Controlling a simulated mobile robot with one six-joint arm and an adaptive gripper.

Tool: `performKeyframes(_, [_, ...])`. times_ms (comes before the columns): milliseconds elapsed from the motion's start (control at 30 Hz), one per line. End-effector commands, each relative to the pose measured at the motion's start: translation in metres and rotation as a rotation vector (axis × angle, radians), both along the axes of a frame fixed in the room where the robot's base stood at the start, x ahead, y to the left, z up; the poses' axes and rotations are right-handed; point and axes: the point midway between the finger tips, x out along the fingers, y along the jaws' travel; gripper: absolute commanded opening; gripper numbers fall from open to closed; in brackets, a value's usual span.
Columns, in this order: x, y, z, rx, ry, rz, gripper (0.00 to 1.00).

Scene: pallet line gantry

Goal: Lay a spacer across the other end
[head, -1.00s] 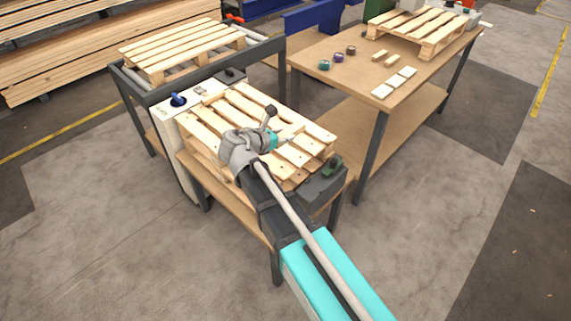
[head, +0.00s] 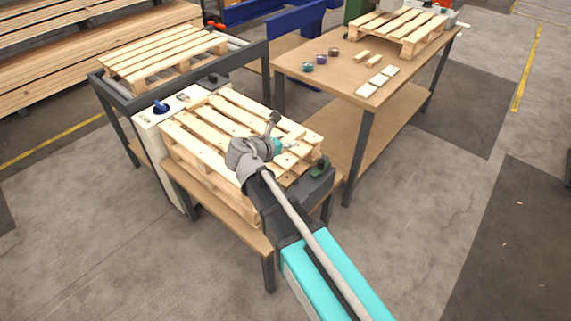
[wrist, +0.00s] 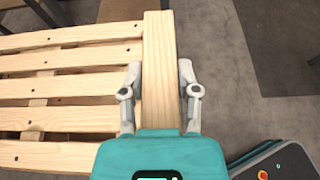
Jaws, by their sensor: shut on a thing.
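The spacer (wrist: 159,35) is a plain pale wooden bar, seen lengthwise in the wrist view. My gripper (wrist: 159,74) is shut on it, with one grey finger along each long side. The slatted pallet (wrist: 70,86) lies left of the spacer, and the bar runs across the slat ends at the pallet's right-hand edge. I cannot tell whether the bar touches the slats or hangs just above them. In the head view the pallet (head: 207,125) sits on a low bench, with my wrist over its near right part; my gripper is mostly hidden there.
A frame with another pallet (head: 165,54) stands behind. The long table (head: 330,75) at the right holds small wood blocks (head: 368,58), pale pads (head: 377,81), several coloured rolls (head: 321,59) and a pallet (head: 400,30). A dark box with a green part (head: 320,167) is beside the work pallet.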

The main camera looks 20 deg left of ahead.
Motion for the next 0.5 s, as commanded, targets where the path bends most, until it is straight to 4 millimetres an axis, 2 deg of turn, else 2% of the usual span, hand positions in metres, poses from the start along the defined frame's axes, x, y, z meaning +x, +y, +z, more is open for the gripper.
performKeyframes(33, [0.005, -0.015, -0.012, 0.001, 0.000, -0.004, 0.00])
performKeyframes(233, [0.025, -0.059, -0.034, 0.000, -0.001, -0.004, 0.00])
performKeyframes(400, [0.035, -0.083, -0.044, -0.001, -0.003, -0.002, 0.00])
performKeyframes(500, [0.038, -0.090, -0.046, -0.001, -0.004, -0.001, 0.00])
